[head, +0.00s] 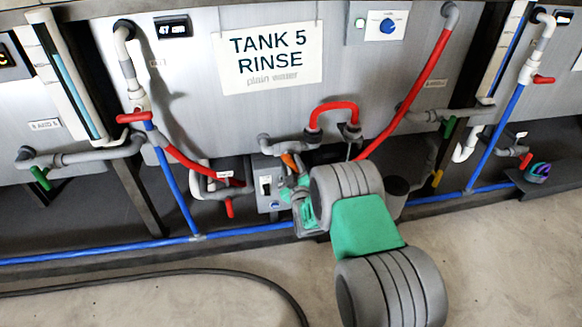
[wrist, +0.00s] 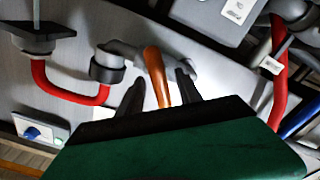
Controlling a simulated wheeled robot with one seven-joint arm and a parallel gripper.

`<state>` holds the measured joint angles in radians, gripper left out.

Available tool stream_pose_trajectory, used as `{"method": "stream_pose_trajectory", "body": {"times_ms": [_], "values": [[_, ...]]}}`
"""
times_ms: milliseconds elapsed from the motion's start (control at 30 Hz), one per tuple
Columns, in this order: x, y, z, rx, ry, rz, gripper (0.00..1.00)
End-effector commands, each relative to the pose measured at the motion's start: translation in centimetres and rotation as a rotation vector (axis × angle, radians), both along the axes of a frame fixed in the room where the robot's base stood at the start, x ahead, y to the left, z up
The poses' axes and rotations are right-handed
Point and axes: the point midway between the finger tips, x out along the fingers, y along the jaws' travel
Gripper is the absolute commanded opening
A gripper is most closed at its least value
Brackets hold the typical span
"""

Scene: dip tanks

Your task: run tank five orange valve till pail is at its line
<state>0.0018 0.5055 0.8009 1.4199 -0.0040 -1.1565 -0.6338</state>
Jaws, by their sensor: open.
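The orange valve handle (head: 288,160) is below the tank five sign (head: 268,57), on grey pipework at the tank's lower edge. In the wrist view the orange handle (wrist: 157,75) stands between the two dark fingers of my gripper (wrist: 161,76). The fingers are open, one on each side of the handle, with gaps showing; I cannot tell how deep it sits between them. In the head view my gripper (head: 293,184) is just below the valve, partly hidden by my arm. I cannot make out the pail or its line in either view.
A red hose loop (head: 333,106) and a grey switch box (head: 268,184) are close to the valve. A red pipe (head: 408,92) slopes down at right. A blue pipe (head: 100,252) runs low along the tanks. A dark hose (head: 200,272) lies on the otherwise open floor.

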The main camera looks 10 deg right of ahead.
Motion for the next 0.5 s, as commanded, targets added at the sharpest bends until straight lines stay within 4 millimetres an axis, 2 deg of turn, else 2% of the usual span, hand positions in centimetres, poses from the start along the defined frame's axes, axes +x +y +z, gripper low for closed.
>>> {"method": "stream_pose_trajectory", "body": {"times_ms": [100, 333, 500], "values": [[1.01, -0.01, -0.07, 0.000, 0.000, 0.000, 0.42], [1.16, 0.01, 0.07, 0.001, 0.001, 0.000, 0.42], [1.14, 0.02, 0.07, 0.001, 0.001, 0.000, 0.29]]}}
